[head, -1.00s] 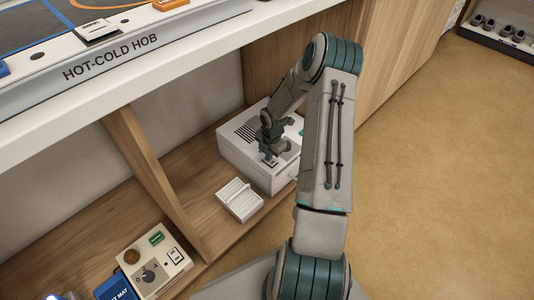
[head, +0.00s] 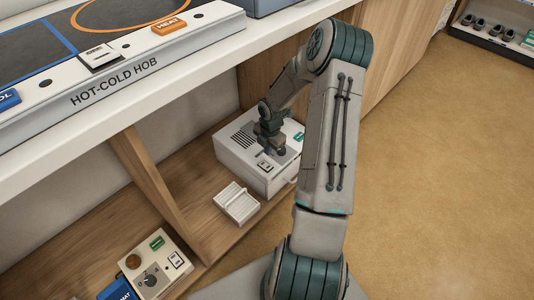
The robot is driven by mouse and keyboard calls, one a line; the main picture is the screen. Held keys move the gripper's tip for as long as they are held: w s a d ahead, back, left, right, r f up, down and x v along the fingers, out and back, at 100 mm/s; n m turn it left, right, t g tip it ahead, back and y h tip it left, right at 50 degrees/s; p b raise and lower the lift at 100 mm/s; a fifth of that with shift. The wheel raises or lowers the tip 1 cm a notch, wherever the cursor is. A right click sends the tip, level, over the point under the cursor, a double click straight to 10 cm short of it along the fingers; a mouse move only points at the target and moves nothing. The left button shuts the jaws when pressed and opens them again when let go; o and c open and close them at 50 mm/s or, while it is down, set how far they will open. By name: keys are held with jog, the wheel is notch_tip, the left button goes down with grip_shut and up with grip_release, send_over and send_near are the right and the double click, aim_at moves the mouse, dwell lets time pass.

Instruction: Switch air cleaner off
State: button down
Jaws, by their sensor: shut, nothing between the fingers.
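The air cleaner appears to be the white box (head: 231,152) with dark vent slots on its top, standing on the low wooden shelf under the counter. A small dark-framed switch (head: 265,167) shows on its top near the front edge; its position is too small to read. A green label (head: 299,136) sits at the right of the top. My gripper (head: 278,151) is shut and empty, pointing down over the top of the box, just behind and right of the switch. I cannot tell whether its tips touch the box. My arm hides the box's right side.
A white ribbed block (head: 236,203) lies in front of the box. Left of a wooden divider (head: 150,185) stand a beige control unit (head: 152,264) with a knob and a blue item (head: 116,290). The counter with the hot-cold hob (head: 150,75) overhangs the shelf. Open floor (head: 430,170) lies right.

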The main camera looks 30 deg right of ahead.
notch_tip(320, 180, up, 6)
jog(key=p, duration=0.1)
jog(key=shift+s+p, duration=0.3)
jog(key=shift+p, duration=0.1)
jog(key=shift+d, duration=0.1)
